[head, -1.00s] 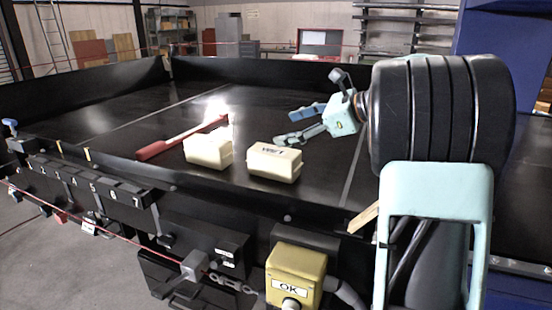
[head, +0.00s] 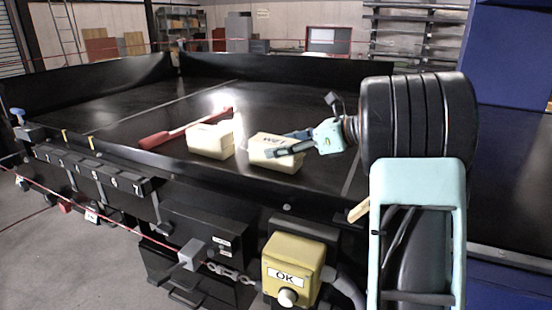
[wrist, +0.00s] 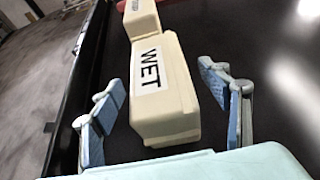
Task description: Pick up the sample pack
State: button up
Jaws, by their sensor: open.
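A cream pack (head: 272,162) with a dark-lettered white label lies on the black belt, near its front edge. In the wrist view this pack (wrist: 168,112) reads WET and runs lengthwise between my fingers. My gripper (head: 285,143) reaches in from the right and is open over this pack. In the wrist view my gripper (wrist: 160,85) has one blue-padded finger on each side of it, with a gap on both sides. A second cream pack (head: 207,143) lies to its left. It also shows beyond the WET pack in the wrist view (wrist: 137,18), its label unreadable.
A red-and-white bar (head: 172,134) lies behind the second pack. Black side walls (head: 300,72) edge the belt. A yellow OK button box (head: 292,265) and a numbered strip (head: 92,174) are mounted at the front. The belt behind the packs is mostly clear.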

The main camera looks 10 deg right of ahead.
jog(key=shift+x, duration=1.2)
jog(key=c, duration=1.5)
jog(key=shift+r, duration=0.1)
jog(key=shift+c, duration=1)
